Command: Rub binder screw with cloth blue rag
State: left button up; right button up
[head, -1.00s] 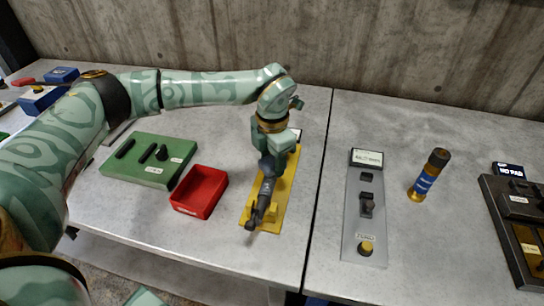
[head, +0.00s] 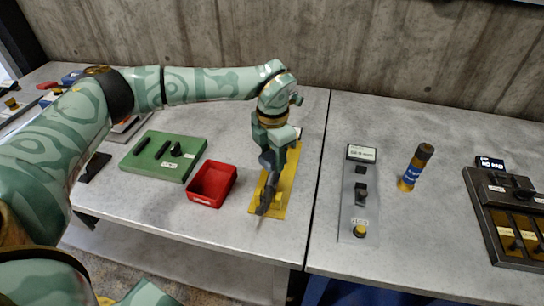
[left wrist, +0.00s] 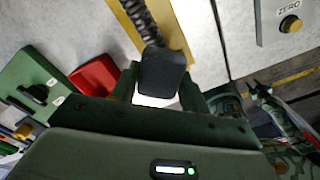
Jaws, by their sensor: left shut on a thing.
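My left gripper (head: 268,160) points down over the yellow plate (head: 288,185) in the head view. It is shut on a dark blue-grey block (left wrist: 162,72), apparently the folded blue rag, which shows between the fingers in the left wrist view. The binder screw (left wrist: 140,20) is a dark, ridged rod along the yellow plate. Its near part (head: 265,203) shows below the gripper in the head view. The block overlaps the end of the rod in the wrist view; I cannot tell whether they touch.
A red open box (head: 212,186) and a green switch block (head: 163,156) lie left of the yellow plate. A grey panel (head: 346,215), a blue and gold cylinder (head: 415,167) and a dark control box (head: 508,215) are to the right. Bare tabletop lies between them.

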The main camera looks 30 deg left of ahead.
pick_arm(q)
notch_tip(320, 180, up, 3)
jog(key=shift+r+p, duration=0.15)
jog(key=shift+p, duration=1)
jog(key=shift+r, duration=0.1)
